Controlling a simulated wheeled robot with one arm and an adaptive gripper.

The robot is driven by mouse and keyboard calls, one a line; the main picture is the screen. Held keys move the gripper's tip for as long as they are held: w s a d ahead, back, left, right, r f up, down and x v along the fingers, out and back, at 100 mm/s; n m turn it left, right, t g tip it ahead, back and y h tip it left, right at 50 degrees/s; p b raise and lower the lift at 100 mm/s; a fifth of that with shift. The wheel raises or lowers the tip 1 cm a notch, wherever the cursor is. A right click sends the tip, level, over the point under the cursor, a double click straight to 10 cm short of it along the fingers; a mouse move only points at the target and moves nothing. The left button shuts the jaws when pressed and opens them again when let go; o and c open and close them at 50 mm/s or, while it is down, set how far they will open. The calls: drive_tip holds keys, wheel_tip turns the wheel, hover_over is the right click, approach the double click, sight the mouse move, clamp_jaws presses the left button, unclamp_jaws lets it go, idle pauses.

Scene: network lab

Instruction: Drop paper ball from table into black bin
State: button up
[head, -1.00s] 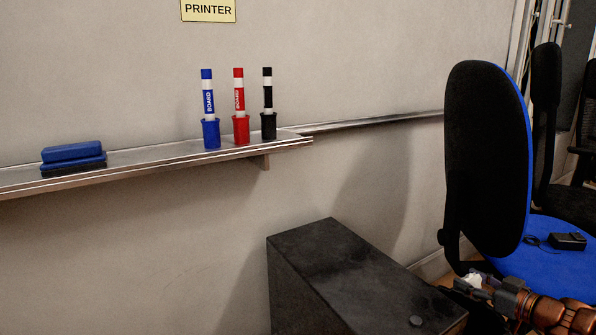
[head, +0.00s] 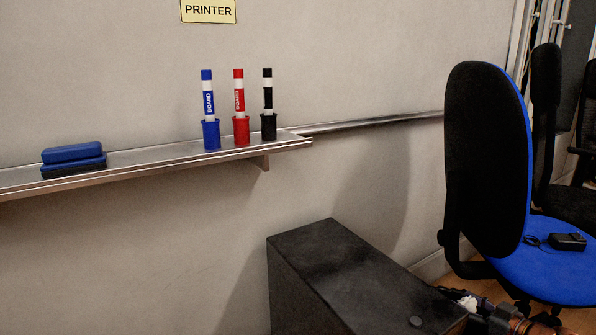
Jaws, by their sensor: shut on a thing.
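My gripper (head: 474,304) is at the lower right of the head view, just right of the dark box and below the blue chair's seat. It is shut on a small white crumpled paper ball (head: 466,300), of which only a part shows between the fingers. The lower part of my gripper and arm is cut off by the bottom edge of the picture. No open-topped black bin can be made out. A dark box (head: 335,262) with a closed flat top and a round knob stands against the wall at the bottom centre.
A blue and black chair (head: 487,160) stands at right, with a black adapter (head: 567,241) on its seat. More black chairs are behind it. A wall shelf (head: 150,165) holds a blue eraser (head: 72,155) and blue, red and black markers in cups.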

drive_tip(key=shift+f, duration=0.1)
drive_tip(key=o, duration=0.8)
drive_tip(key=shift+s, duration=0.1)
drive_tip(key=v, duration=1.2)
